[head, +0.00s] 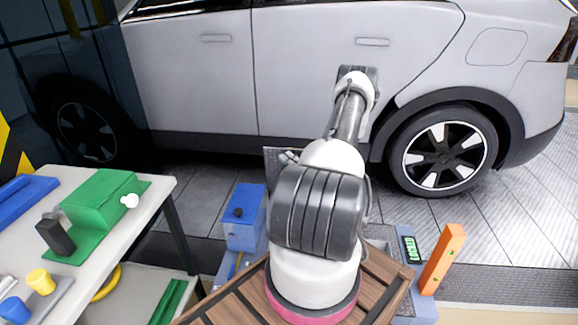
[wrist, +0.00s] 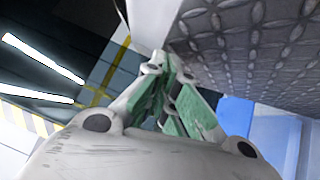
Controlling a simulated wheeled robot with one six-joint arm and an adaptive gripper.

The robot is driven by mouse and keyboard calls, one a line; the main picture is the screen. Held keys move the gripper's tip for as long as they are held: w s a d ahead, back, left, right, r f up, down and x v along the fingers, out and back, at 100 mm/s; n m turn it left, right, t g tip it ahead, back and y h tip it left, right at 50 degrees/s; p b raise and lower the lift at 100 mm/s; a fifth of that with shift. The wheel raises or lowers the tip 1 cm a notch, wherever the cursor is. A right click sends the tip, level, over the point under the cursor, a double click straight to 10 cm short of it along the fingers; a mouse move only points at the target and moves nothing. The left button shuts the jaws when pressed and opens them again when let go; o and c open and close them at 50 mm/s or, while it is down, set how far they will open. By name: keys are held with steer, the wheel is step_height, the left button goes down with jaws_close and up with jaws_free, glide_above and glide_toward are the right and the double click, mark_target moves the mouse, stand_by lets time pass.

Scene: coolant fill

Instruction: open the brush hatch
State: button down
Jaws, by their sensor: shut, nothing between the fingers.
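I cannot tell for sure which part is the brush hatch. A blue box (head: 244,217) with a dark knob on top stands left of my arm. My gripper (wrist: 165,92) shows in the wrist view with its green-padded fingers together and nothing between them. A grey diamond-patterned plate (wrist: 255,45) lies close to the right of the fingers. In the head view my arm hides most of the gripper.
The table (head: 155,190) at the left also holds a black block (head: 56,237), a yellow cup (head: 40,281) and blue items. A silver car (head: 300,75) stands behind my arm. An orange post (head: 442,258) stands beside a green display (head: 410,249) at the right.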

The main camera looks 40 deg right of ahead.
steer(key=shift+w+d, duration=0.15)
steer(key=shift+d, duration=0.1)
steer(key=w+d+r+m+g, duration=0.2)
steer(key=w+d, duration=0.6)
steer(key=d, duration=0.2)
steer(key=shift+d, duration=0.1)
